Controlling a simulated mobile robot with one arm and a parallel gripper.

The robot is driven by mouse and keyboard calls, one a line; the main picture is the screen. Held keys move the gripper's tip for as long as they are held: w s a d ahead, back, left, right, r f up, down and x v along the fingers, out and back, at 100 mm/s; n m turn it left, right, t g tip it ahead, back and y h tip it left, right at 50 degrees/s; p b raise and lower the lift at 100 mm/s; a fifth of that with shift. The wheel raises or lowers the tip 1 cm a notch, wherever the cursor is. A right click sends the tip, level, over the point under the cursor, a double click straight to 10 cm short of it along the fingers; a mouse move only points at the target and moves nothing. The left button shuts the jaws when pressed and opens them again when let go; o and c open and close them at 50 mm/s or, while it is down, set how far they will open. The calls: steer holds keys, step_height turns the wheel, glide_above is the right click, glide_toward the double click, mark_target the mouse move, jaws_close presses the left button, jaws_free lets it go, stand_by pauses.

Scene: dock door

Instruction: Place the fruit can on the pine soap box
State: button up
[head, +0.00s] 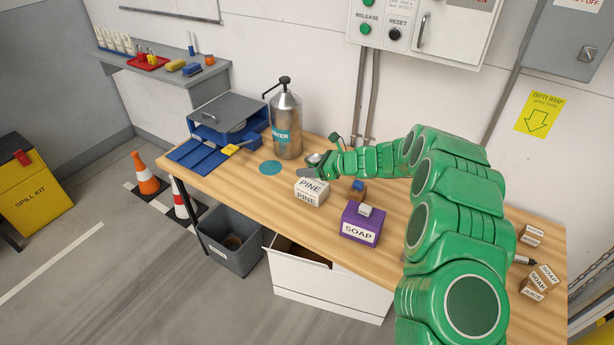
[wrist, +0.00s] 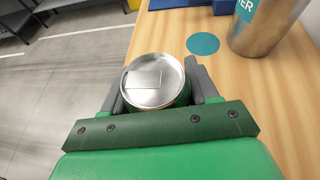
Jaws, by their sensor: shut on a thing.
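The pine soap box (head: 311,192) is a white block marked PINE near the front edge of the wooden table, in the head view. My gripper (head: 313,171) is just above and behind it. In the wrist view my gripper (wrist: 157,92) is shut on a can, taken as the fruit can (wrist: 153,81), with a silver lid, a pale square on it and a green side. The can looks upright. Its front label is hidden. I cannot tell whether its base touches the box. The box is not visible in the wrist view.
A steel water canister (head: 287,125) and a teal disc (head: 271,167) are on the table to the left, near a blue organizer (head: 228,122). Several small boxes (head: 533,283) are farther right.

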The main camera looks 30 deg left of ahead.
glide_above(307, 183)
steer(key=shift+f, duration=2.05)
steer(key=shift+w+a+f, duration=0.1)
steer(key=shift+f, duration=1.5)
steer(key=o, duration=1.1)
steer(key=shift+f, duration=0.1)
steer(key=shift+o, duration=0.2)
